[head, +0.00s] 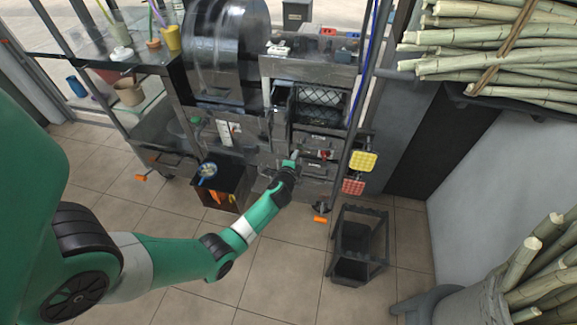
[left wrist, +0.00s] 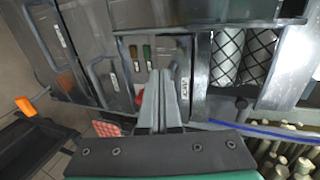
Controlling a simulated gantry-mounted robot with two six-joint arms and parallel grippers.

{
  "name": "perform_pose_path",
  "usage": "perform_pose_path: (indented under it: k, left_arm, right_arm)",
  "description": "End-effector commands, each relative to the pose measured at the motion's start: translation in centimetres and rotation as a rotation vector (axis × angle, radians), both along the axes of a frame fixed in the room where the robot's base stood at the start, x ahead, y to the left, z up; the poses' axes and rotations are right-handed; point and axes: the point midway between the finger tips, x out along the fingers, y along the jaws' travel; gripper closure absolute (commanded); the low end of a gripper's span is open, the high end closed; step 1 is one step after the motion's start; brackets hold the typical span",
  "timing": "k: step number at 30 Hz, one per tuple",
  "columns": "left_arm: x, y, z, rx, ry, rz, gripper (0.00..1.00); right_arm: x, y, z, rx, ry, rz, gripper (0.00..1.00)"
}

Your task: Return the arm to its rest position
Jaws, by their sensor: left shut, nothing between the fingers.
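My left arm reaches in from the left in the head view. Its gripper (head: 293,158) is in front of the sugarcane press (head: 285,135), close to its front panel. In the left wrist view the two grey fingers (left wrist: 162,90) lie together, shut and empty. They point at the press's control panel (left wrist: 150,52), which has a green and a brown switch. A red knob (left wrist: 139,98) shows just left of the fingers. I cannot tell whether the fingertips touch the panel. My right gripper is not in view.
Sugarcane bundles (head: 490,45) lie on a shelf at the right. A black bin (head: 222,184) and a dark rack (head: 357,245) stand on the floor. Yellow (head: 363,161) and red (head: 353,187) pads hang beside the press.

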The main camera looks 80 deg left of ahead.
Motion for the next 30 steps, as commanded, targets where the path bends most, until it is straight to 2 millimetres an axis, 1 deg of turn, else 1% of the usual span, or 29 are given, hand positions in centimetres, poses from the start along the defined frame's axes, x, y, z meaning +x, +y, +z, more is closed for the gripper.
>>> perform_pose_path:
  k: [1,3,6,9,13,23,26,27,29,30]
  left_arm:
    - [-0.7,-1.3,1.4,-0.001,0.001,-0.003,1.00]
    - [-1.5,-2.8,1.9,0.001,0.001,-0.003,1.00]
    - [-2.5,-4.5,2.4,0.001,0.000,-0.002,1.00]
    - [-3.1,-5.7,2.5,0.001,0.000,-0.002,1.00]
    - [-3.6,-6.3,2.6,0.002,-0.001,-0.001,1.00]
    - [-3.5,-6.4,2.6,0.002,-0.002,-0.001,1.00]
    - [-3.2,-6.6,2.8,0.002,-0.002,-0.009,1.00]
    - [-2.7,-7.0,3.3,0.005,-0.006,-0.022,1.00]
    - [-1.1,-7.6,4.8,0.015,-0.024,-0.048,1.00]
    - [0.4,-8.1,6.3,0.025,-0.044,-0.071,1.00]
  right_arm:
    - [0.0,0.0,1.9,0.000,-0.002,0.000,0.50]
    - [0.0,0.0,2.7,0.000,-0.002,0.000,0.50]
    - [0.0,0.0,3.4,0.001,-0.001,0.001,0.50]
    - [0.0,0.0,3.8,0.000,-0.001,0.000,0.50]
    - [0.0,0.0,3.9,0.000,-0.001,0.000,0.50]
    - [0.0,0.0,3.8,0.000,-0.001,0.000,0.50]
    - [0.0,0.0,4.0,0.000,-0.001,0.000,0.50]
    - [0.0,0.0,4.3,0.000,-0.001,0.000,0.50]
    - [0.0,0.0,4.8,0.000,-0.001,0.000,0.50]
    - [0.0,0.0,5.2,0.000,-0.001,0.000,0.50]
